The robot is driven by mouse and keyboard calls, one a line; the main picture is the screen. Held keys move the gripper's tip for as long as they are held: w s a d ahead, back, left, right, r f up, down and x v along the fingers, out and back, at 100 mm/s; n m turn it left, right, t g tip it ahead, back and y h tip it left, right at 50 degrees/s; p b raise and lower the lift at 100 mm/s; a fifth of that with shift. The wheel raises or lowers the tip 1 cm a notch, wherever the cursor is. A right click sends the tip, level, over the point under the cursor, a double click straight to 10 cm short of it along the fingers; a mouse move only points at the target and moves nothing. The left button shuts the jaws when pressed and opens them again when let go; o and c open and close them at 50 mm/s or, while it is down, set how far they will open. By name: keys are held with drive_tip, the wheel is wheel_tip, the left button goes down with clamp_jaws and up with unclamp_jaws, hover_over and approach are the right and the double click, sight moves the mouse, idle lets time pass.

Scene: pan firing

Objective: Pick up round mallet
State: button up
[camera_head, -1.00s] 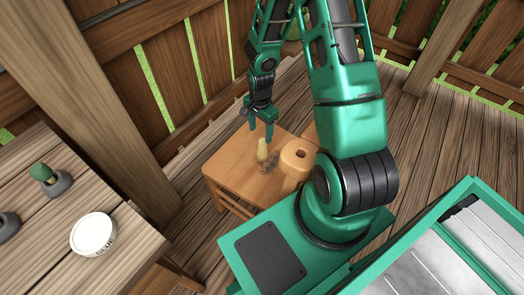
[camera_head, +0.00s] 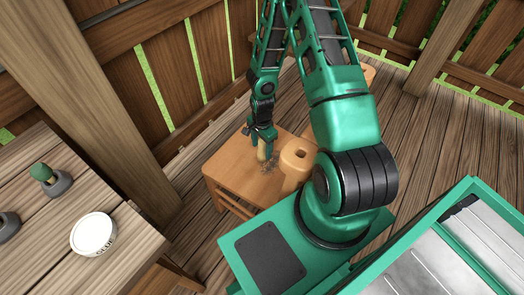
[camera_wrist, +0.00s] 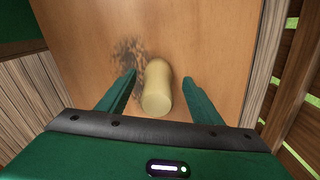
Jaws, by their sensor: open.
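In the head view the mallet (camera_head: 262,153) is partly covered by my gripper (camera_head: 263,140). In the wrist view my gripper (camera_wrist: 158,78) is open, with one green finger on each side of the mallet and a visible gap on both sides. The fingers do not appear to touch it. How far down the mallet the fingertips reach is hard to tell.
A dark speckled patch (camera_wrist: 130,58) marks the tabletop beside the mallet. A bench (camera_head: 130,235) at left holds a white glue lid (camera_head: 93,234) and a green-topped item (camera_head: 42,172). Wooden fencing stands behind.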

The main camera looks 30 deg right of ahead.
sight(262, 151)
drive_tip(key=shift+f, duration=1.7)
drive_tip(key=shift+s, duration=0.1)
drive_tip(key=shift+c, duration=0.7)
clamp_jaws()
drive_tip(key=shift+r, duration=0.15)
drive_tip(key=shift+r, duration=0.55)
drive_tip(key=r, duration=0.3)
drive_tip(key=shift+a+r, duration=0.15)
drive_tip(key=shift+a, duration=0.2)
drive_tip(key=w+a+r, duration=0.3)
drive_tip(key=a+r, duration=0.3)
drive_tip(key=a, duration=0.4)
drive_tip(key=shift+w+a+r, duration=0.15)
drive_tip(key=shift+w+r, duration=0.05)
drive_tip(key=shift+w, duration=0.2)
